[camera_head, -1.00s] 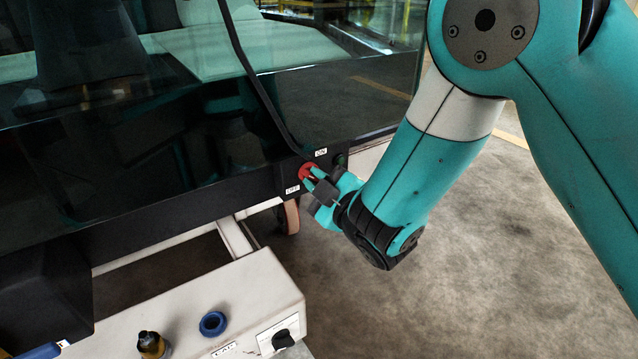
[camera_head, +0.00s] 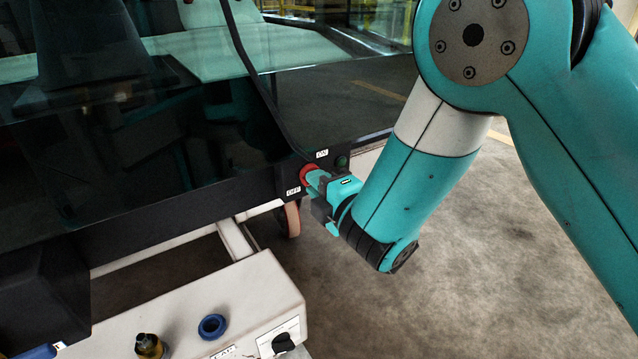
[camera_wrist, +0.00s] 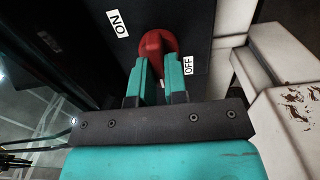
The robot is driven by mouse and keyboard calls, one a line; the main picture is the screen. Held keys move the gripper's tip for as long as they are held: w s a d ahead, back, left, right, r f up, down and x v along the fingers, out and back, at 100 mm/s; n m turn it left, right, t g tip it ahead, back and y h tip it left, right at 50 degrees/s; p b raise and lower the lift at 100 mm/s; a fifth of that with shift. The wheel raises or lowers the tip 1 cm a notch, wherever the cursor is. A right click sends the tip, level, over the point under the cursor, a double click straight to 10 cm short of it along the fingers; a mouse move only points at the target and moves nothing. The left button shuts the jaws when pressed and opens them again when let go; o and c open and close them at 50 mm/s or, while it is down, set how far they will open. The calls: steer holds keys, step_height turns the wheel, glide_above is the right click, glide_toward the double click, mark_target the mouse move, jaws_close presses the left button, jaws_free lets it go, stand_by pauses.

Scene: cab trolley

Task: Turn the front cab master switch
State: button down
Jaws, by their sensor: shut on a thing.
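The red master switch (camera_head: 306,173) sits on the dark lower corner panel of the cab, between a white ON label (camera_head: 322,153) above right and an OFF label (camera_head: 293,191) below left. My gripper (camera_head: 316,179) reaches it from the right and hides part of it. In the wrist view the red handle (camera_wrist: 157,42) stands between my two teal fingertips (camera_wrist: 158,66), which are shut on it. There the ON label (camera_wrist: 117,24) lies upper left of the handle and the OFF label (camera_wrist: 188,65) just right of the fingers. I cannot tell the switch's exact setting.
Below is a white trolley top (camera_head: 180,308) with a blue ring (camera_head: 212,326), a dark-topped bottle (camera_head: 149,345) and a black knob (camera_head: 283,342). Floor at the right is clear.

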steer(key=shift+d+f, duration=0.1)
steer(key=shift+f, duration=0.05)
stand_by(0.3)
steer(key=c, duration=1.1)
jaws_free()
steer(key=shift+c, duration=0.2)
